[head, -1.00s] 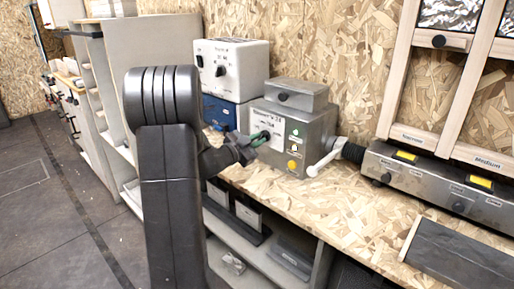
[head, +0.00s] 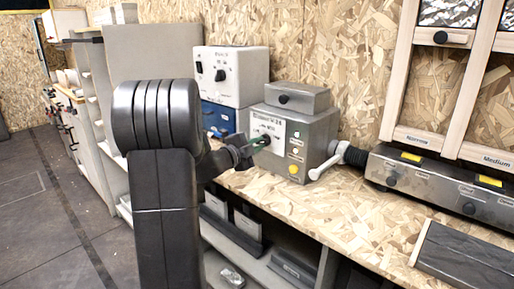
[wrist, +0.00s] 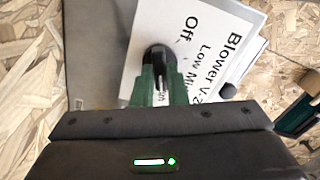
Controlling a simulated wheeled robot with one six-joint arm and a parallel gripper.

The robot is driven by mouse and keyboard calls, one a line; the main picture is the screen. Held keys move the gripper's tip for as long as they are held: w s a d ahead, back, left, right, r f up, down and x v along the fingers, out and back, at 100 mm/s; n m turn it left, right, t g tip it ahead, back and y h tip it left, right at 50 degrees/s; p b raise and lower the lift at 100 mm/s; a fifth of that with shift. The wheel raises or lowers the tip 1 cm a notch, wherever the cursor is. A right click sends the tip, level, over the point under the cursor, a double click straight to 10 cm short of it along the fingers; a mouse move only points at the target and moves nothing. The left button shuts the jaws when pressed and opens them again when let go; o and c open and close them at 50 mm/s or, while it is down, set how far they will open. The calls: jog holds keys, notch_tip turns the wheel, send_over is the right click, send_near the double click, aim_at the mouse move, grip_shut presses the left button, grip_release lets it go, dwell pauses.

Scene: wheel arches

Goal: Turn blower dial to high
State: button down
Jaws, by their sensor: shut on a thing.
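The blower (head: 318,137) is a grey metal box on the bench, with a white label (head: 268,124) on its front. My gripper (head: 262,142) reaches it from the left, its green fingertips at the label. In the wrist view the fingers (wrist: 160,86) are shut on the black round dial (wrist: 158,55). The label (wrist: 205,40) there reads "Blower V-2…", "Off" and "Low", with more words partly covered. The fingers hide the lower part of the dial, so I cannot tell its exact setting.
A white control box (head: 240,75) stands on a blue box (head: 218,117) behind the blower. A yellow button (head: 293,169) and a white lever (head: 328,167) are close to the right of my gripper. A long metal unit (head: 420,185) fills the bench further right. The front bench top (head: 320,205) is clear.

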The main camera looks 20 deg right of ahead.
dwell(0.4)
jog(key=c, duration=1.4)
grip_release()
jog(key=shift+c, duration=0.2)
jog(key=shift+a, duration=0.15)
jog(key=p+v, duration=0.1)
jog(key=v, duration=1.2)
jog(key=shift+a, duration=0.25)
jog(key=shift+d, duration=0.1)
jog(key=b+x, duration=0.1)
jog(key=x, duration=1.2)
jog(key=shift+d, duration=0.35)
